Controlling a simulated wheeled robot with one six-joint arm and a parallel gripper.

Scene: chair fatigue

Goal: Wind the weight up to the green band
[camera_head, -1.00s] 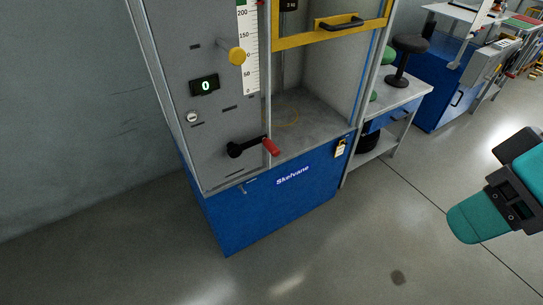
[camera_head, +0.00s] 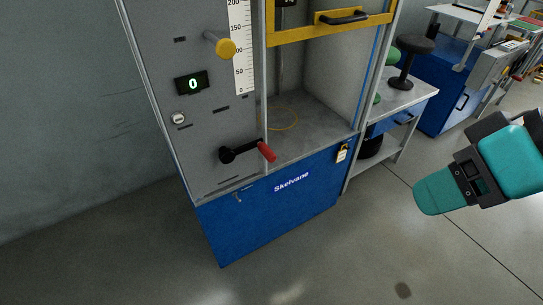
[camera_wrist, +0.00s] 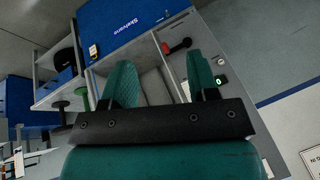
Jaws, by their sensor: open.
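The test machine has a grey panel (camera_head: 165,90) with a crank (camera_head: 240,150). The crank has a black hub and arm and a red grip (camera_head: 266,152) pointing right. A dark block (camera_head: 287,3), perhaps the weight, is cut off at the top edge. A small display (camera_head: 192,83) reads 0. My gripper (camera_head: 436,192) is at the right, apart from the machine. In the wrist view its teal fingers (camera_wrist: 161,75) are apart and empty, with the red grip (camera_wrist: 180,46) beyond them.
A yellow knob (camera_head: 226,47) sticks out above the display. A yellow-framed guard (camera_head: 335,27) with a black handle covers the upper chamber. A padlock with a tag (camera_head: 342,152) hangs on the blue base (camera_head: 280,215). A side bench (camera_head: 405,98) holds a black stool-like object. The floor in front is clear.

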